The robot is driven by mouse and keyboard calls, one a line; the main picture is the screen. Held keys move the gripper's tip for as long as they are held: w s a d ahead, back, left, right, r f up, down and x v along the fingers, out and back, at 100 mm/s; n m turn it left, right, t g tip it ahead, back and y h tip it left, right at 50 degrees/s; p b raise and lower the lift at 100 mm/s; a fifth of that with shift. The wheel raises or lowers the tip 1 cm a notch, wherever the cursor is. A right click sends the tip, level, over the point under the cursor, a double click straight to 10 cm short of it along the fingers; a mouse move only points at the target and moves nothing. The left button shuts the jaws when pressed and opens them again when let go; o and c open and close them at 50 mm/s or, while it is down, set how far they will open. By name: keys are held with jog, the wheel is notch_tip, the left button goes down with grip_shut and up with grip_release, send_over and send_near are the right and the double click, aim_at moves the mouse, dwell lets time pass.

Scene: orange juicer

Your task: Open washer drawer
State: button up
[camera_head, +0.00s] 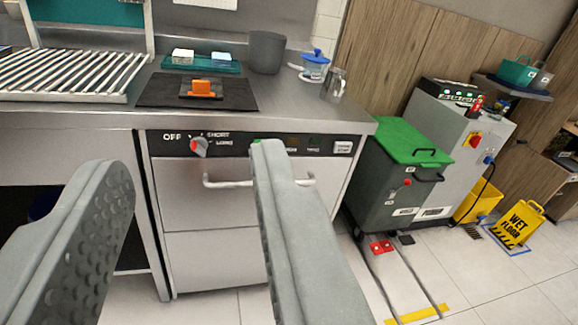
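The washer (222,269) is a steel undercounter unit with a dark control strip and a red-grey knob (199,146) at OFF/SHORT/LONG. Its drawer front (190,208) looks closed, flush with the unit. A horizontal bar handle (228,184) runs across the drawer's upper part. My gripper (190,175) is open and empty, its two grey fingers spread wide in the foreground. The right finger overlaps the handle's middle and part of the control strip in the picture. The left finger is to the left of the handle. I see no contact with the handle.
The steel counter (300,115) above holds a black mat (240,98) with an orange item, a grey cup (266,52) and a blue-lidded jar (315,66). A green-lidded bin (385,180) stands right of the washer. A yellow wet-floor sign (518,225) is further right.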

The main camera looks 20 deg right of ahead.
jog(key=w+d+f+n+y, duration=0.1)
jog(key=w+d+f+n, duration=0.35)
jog(key=w, duration=0.45)
jog(key=w+d+f+n+t, duration=0.1)
jog(key=w+d+f+n, duration=0.3)
jog(key=w, duration=0.4)
jog(key=w+d+f+n+y, duration=0.1)
jog(key=w+d+f+n, duration=0.25)
jog(key=w+f, duration=0.4)
jog(key=w+d+f+n+y, duration=0.2)
jog(key=d+f+n, duration=0.1)
jog(key=f, duration=0.6)
jog(key=w+d+f+n+y, duration=0.2)
jog(key=d+f+n+y, duration=0.15)
jog(key=f, duration=0.55)
jog(key=w+d+f+n+y, duration=0.1)
jog(key=w+d+f+n, duration=0.25)
jog(key=f, duration=0.55)
jog(key=x, duration=1.1)
jog(key=a+x, duration=0.1)
jog(key=x, duration=0.4)
jog(key=shift+w+a+r, duration=0.1)
jog(key=shift+w+a, duration=0.05)
jog(key=shift+a, duration=0.05)
grip_shut()
